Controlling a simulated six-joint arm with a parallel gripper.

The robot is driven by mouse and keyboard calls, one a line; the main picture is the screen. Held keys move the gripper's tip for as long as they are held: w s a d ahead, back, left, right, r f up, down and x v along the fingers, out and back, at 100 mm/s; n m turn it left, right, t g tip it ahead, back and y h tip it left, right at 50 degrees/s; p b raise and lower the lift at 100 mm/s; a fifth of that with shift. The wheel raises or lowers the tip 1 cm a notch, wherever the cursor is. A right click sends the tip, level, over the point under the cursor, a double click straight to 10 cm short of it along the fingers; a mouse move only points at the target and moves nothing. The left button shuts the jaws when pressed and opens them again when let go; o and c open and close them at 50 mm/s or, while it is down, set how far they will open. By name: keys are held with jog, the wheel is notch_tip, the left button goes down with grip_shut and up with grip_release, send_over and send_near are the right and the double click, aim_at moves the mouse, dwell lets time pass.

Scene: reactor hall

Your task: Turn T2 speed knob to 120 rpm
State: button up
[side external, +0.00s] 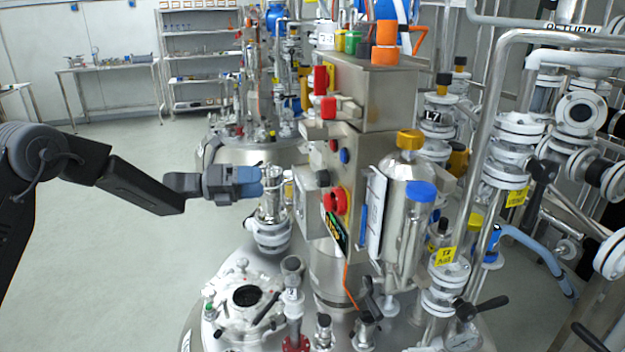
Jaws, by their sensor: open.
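A steel control housing (352,150) stands on the reactor T2 in the middle of the side external view. Its front carries a red round knob (335,201), a small blue button (344,156) and a small red button (333,145). A small grey box (311,195) sticks out on its left side. I cannot tell which control is the speed knob, and no rpm reading is legible. My gripper (258,182) is open and level, left of the small box and apart from the red knob. Its blue-tipped fingers point right and appear empty; a glass-and-metal fitting is close behind them.
The reactor lid (245,294) below bears several valves and ports. The floor (120,260) at left is clear.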

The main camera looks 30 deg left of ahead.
aim_at(318, 179)
jog(key=shift+n+t, duration=0.3)
jog(key=shift+n, duration=0.1)
jog(key=x, duration=1.3)
jog(key=shift+w+d+f, duration=0.1)
jog(key=shift+w+f, duration=0.2)
jog(key=shift+w, duration=0.2)
jog(key=c, duration=0.9)
